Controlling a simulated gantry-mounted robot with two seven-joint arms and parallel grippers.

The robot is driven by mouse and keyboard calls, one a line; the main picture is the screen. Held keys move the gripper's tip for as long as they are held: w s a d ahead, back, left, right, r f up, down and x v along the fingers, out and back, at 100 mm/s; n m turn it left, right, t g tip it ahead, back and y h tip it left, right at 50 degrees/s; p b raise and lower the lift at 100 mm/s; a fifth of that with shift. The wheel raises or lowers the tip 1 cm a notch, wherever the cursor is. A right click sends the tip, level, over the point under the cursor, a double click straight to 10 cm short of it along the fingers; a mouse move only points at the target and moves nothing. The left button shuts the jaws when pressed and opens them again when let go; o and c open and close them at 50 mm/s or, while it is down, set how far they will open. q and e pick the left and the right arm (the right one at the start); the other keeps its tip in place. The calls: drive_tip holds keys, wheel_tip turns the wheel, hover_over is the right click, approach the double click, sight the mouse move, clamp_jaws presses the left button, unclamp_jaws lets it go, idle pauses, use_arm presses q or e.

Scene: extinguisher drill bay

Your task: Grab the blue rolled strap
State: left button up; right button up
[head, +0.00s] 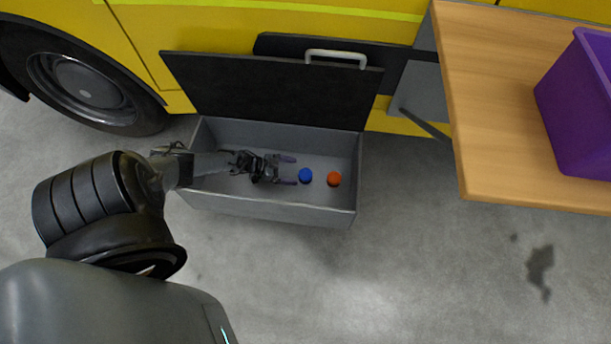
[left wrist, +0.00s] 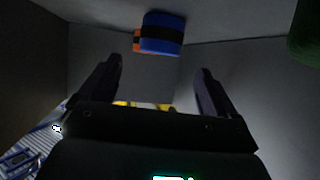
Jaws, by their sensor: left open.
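The blue rolled strap (head: 305,175) lies on the floor of the grey open box (head: 265,205), just left of an orange round item (head: 334,179). My left gripper (head: 289,170) is inside the box, to the left of the strap, with its fingers apart and pointing at it. In the left wrist view the blue strap (left wrist: 162,33) with a dark band is ahead, beyond the tips of the open gripper (left wrist: 155,65). Nothing is between the fingertips. The orange item (left wrist: 137,40) shows partly behind the strap. My right gripper is not in view.
The box's black lid (head: 270,90) stands raised at the back against the yellow vehicle (head: 200,25). A wooden table (head: 490,110) with a purple bin (head: 575,105) is at right. A green item (left wrist: 305,35) shows at the left wrist view's edge. The box walls are close around the gripper.

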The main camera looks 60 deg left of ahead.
sight(303, 174)
use_arm(q)
drive_tip(key=shift+w+d+f+b, duration=0.3)
drive_tip(key=shift+w+f, duration=0.05)
drive_tip(key=shift+w, duration=0.05)
drive_tip(key=b+x, duration=0.1)
drive_tip(key=x, duration=0.1)
drive_tip(key=b+x, duration=0.1)
drive_tip(key=shift+w+f+b, duration=0.2)
drive_tip(key=shift+f+b, duration=0.15)
drive_tip(key=shift+f, duration=0.1)
drive_tip(key=shift+w+d, duration=0.25)
drive_tip(key=shift+w, duration=0.1)
drive_tip(key=shift+s+a, duration=0.1)
drive_tip(key=shift+s, duration=0.05)
drive_tip(key=c, duration=1.3)
